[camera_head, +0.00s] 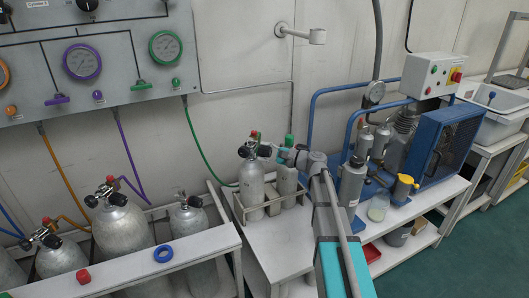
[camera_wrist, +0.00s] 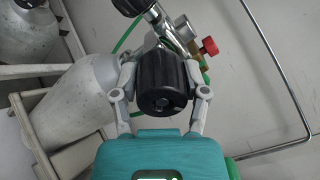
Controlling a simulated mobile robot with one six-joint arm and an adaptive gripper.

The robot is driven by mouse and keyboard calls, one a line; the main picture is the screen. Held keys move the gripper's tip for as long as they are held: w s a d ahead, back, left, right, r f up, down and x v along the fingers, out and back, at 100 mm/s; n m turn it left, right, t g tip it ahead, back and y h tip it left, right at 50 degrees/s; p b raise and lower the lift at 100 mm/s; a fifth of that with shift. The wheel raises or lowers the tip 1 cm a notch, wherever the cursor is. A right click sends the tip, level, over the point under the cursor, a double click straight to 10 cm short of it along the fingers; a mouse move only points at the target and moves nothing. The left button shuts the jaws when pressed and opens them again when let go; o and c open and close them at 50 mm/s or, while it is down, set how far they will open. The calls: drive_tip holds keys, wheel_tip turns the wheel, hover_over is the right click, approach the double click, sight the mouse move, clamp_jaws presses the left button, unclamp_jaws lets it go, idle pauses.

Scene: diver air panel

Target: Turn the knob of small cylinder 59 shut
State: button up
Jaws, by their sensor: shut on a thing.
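The small cylinder (camera_head: 252,188) is grey and stands upright in a metal rack on the white bench. Its number is not readable. It also shows in the wrist view (camera_wrist: 78,98), at the left. A black knob (camera_wrist: 163,84) sits on its valve and faces the wrist camera; in the head view it (camera_head: 265,150) shows small beside the valve. My gripper (camera_wrist: 161,68) is shut around this knob, one finger on each side. In the head view my gripper (camera_head: 280,153) reaches in from the right. The fingertips' far ends are partly hidden by the knob.
A second cylinder (camera_head: 286,182) with a green top stands close at the right in the rack. A green hose (camera_head: 207,160) runs behind the valve. A second black knob (camera_wrist: 131,5) and a red knob (camera_wrist: 208,46) are near my fingers. A blue-framed compressor (camera_head: 440,143) stands right.

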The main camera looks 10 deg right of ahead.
drive_tip(key=m, duration=0.5)
drive_tip(key=shift+m, duration=0.4)
drive_tip(key=o, duration=1.2)
drive_tip(key=shift+c, duration=0.2)
drive_tip(key=v, duration=1.2)
drive_tip(key=shift+r, duration=0.15)
